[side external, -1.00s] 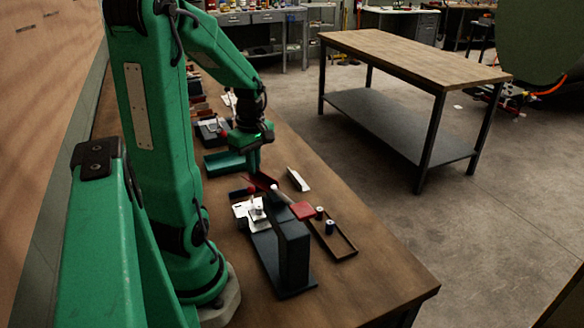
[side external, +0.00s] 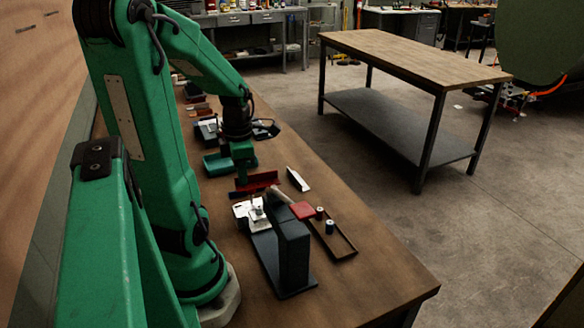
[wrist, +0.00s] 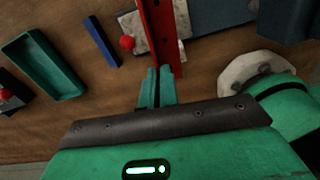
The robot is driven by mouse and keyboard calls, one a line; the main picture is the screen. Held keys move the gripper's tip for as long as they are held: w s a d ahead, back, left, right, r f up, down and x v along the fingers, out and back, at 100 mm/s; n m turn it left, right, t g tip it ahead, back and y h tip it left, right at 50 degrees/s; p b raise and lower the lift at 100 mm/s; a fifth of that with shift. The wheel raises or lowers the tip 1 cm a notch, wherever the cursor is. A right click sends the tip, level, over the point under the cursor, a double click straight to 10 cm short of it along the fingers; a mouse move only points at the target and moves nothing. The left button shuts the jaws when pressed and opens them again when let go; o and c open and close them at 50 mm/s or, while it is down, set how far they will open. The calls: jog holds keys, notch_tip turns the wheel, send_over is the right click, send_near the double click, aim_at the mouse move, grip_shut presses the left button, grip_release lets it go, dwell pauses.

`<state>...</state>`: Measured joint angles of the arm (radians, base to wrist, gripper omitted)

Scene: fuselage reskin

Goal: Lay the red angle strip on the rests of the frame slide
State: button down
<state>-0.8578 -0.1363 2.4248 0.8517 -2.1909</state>
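The red angle strip (side external: 256,182) is held low above the bench in the side view, lying roughly crosswise. My gripper (side external: 243,172) points down with its fingers closed on the strip. In the wrist view my gripper (wrist: 155,80) shows narrow green fingers close together at the near end of the strip (wrist: 161,30), which runs away upward. What looks like the frame slide is a pale metal plate (side external: 242,209) beside a dark upright block (side external: 290,252), nearer the camera than the strip. In the wrist view the strip covers part of the plate (wrist: 137,32); its rests cannot be made out.
A green tray (wrist: 42,65), blue bar (wrist: 102,40) and red knob (wrist: 127,43) lie left in the wrist view.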

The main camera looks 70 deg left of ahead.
jog(key=shift+s+d+n, duration=0.1)
jog(key=shift+s+n, duration=0.05)
jog(key=shift+n, duration=0.35)
jog(key=shift+f, duration=0.15)
jog(key=shift+f, duration=2.65)
jog(key=shift+f, duration=0.75)
jog(key=c, duration=1.6)
grip_release()
jog(key=shift+r, duration=0.2)
jog(key=shift+r, duration=3.75)
